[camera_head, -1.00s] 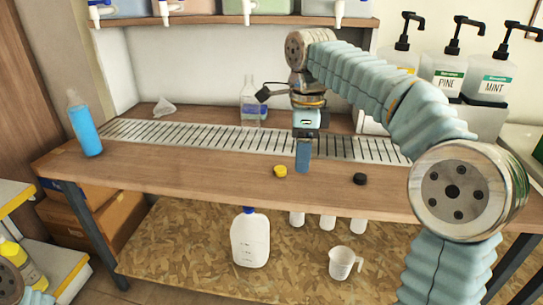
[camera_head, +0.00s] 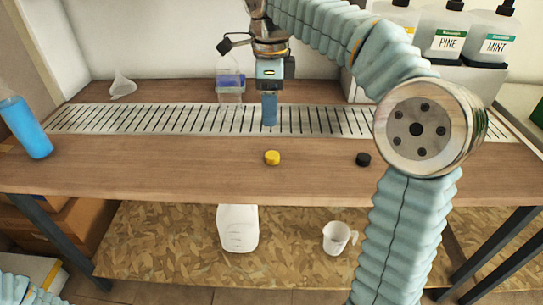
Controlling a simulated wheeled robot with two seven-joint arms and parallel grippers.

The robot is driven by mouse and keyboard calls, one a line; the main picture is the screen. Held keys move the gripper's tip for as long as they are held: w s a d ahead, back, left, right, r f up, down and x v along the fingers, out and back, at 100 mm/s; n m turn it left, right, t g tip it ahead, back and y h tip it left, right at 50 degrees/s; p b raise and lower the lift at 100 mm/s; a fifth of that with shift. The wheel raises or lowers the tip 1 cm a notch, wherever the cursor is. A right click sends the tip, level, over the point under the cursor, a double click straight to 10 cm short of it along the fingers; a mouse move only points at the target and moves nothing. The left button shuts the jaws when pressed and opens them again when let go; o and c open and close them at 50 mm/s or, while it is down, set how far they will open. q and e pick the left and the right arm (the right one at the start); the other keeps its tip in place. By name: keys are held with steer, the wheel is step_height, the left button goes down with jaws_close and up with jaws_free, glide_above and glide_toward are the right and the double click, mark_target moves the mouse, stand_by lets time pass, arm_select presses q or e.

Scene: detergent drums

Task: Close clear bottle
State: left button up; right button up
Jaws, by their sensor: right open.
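A clear bottle (camera_head: 229,92) stands at the back of the bench behind my right gripper, with blue showing in its upper part; its mouth is hard to make out. A yellow cap (camera_head: 272,158) and a black cap (camera_head: 363,159) lie apart on the wooden front strip of the bench. My right gripper (camera_head: 269,121) points down with blue fingers, open and seen edge-on, with nothing visible between them. It hangs in front of the grate, right of the clear bottle and beyond the yellow cap. My left gripper is out of view.
A bottle of blue liquid (camera_head: 27,128) stands at the left end. A funnel (camera_head: 123,86) lies at the back left. Pump dispensers (camera_head: 447,42) stand at the back right. A white jug (camera_head: 238,228) and a measuring cup (camera_head: 338,237) are on the lower shelf.

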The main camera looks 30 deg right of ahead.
steer(key=b, duration=0.1)
glide_above(271, 155)
step_height(271, 155, down, 6)
steer(key=shift+f, duration=0.65)
steer(key=shift+f+b, duration=0.35)
steer(key=shift+f, duration=2.25)
steer(key=shift+c, duration=0.3)
steer(key=c, duration=1)
steer(key=shift+r, duration=0.1)
steer(key=shift+c, duration=0.2)
